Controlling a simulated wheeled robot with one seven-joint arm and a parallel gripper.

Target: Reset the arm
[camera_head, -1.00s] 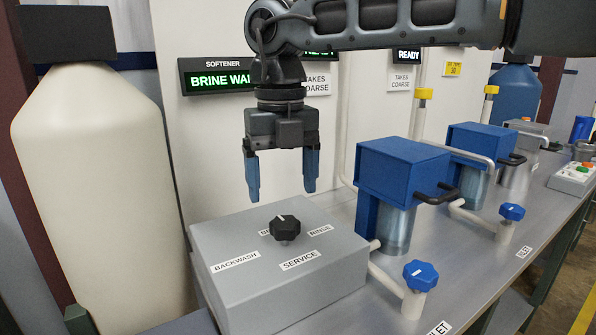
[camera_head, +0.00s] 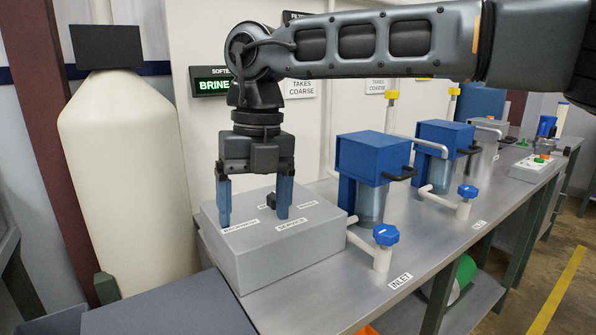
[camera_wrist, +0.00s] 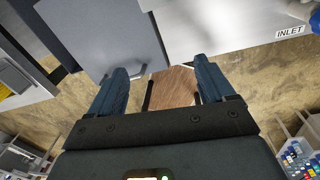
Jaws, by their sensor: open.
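My gripper (camera_head: 254,212) hangs from my arm with its two blue fingers pointing down. The fingers are wide apart, and nothing shows held between them. In the head view they overlap the grey softener control box (camera_head: 270,262); I cannot tell how far they are from it. The box's dark knob (camera_head: 271,201) is partly hidden by the right finger. In the wrist view my gripper (camera_wrist: 160,82) is also open, with floor and a brown wooden surface (camera_wrist: 174,85) seen beyond the fingers.
A large cream tank (camera_head: 125,180) stands left of the box. Blue filter housings (camera_head: 372,158) and blue-handled valves (camera_head: 386,235) line the metal bench (camera_head: 350,290) to the right. A dark grey surface (camera_head: 170,308) lies at the lower left. Floor is open at right.

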